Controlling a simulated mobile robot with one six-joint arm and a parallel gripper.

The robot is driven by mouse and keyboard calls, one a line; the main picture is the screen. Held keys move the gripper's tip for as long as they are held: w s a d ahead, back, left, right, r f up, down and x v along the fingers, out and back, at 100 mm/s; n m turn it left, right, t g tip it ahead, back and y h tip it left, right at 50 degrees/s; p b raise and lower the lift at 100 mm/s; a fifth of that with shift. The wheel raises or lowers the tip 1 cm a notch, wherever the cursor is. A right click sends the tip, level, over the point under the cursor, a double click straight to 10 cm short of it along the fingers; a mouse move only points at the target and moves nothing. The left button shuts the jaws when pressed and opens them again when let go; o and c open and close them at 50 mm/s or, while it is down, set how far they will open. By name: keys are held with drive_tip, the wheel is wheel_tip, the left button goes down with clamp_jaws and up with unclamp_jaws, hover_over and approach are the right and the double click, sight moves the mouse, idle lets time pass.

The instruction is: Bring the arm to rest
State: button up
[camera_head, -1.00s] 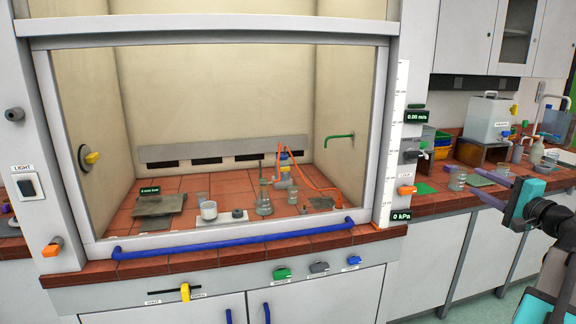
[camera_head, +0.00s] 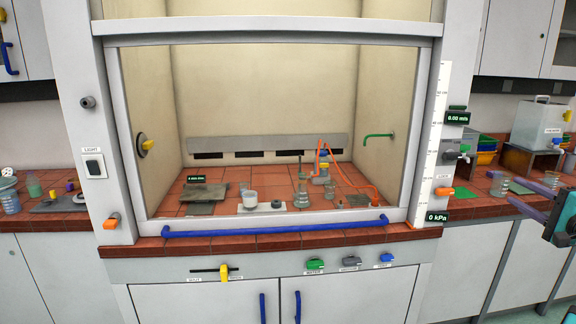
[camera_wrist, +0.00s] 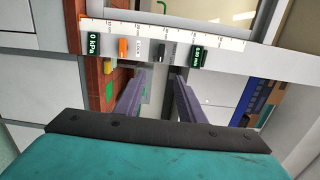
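My gripper (camera_head: 519,191) is at the right edge of the head view, its two purple fingers pointing left in front of the right-hand bench. It also shows in the wrist view (camera_wrist: 160,85), where the fingers stand apart with nothing between them. The teal gripper body fills the bottom of the wrist view. Most of my arm is outside the head view.
A fume hood with a blue handle bar (camera_head: 275,229) stands ahead; glassware and an orange hose are inside. A glass beaker (camera_head: 499,184) on the right bench appears near my fingers. Beakers (camera_head: 10,198) stand on the left bench.

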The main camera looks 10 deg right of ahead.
drive_tip(key=w+a+f+n+g+y, duration=0.1)
drive_tip(key=w+a+f+g+y, duration=0.15)
drive_tip(key=w+a+f, duration=0.75)
drive_tip(key=w+a+f+n+g+y, duration=0.1)
drive_tip(key=w+a+f+y, duration=0.3)
drive_tip(key=w+a+f, duration=0.6)
drive_tip(key=s+a+f+n+g+y, duration=0.25)
drive_tip(key=a+f+g, duration=0.35)
drive_tip(key=a+f, duration=1.9)
drive_tip(key=s+a+f+n+g+h, duration=0.1)
drive_tip(key=s+a+f+n+g, duration=0.25)
drive_tip(key=s+a+f, duration=0.75)
drive_tip(key=s+a+f+n+g, duration=0.2)
drive_tip(key=s+a+f+g, duration=0.45)
drive_tip(key=f, duration=0.65)
drive_tip(key=s+a+f+n+g+h, duration=0.1)
drive_tip(key=s+f, duration=0.2)
drive_tip(key=s, duration=0.3)
drive_tip(key=s+a+f+n+h, duration=0.1)
drive_tip(key=s+f+n, duration=0.15)
drive_tip(key=s, duration=0.35)
drive_tip(key=s+d+f+n+g+h, duration=0.3)
drive_tip(key=s+d+n+h, duration=0.2)
drive_tip(key=s+d, duration=0.5)
drive_tip(key=shift+s+d+f+h, duration=0.3)
drive_tip(key=shift+s+f, duration=0.1)
drive_tip(key=shift+s, duration=0.15)
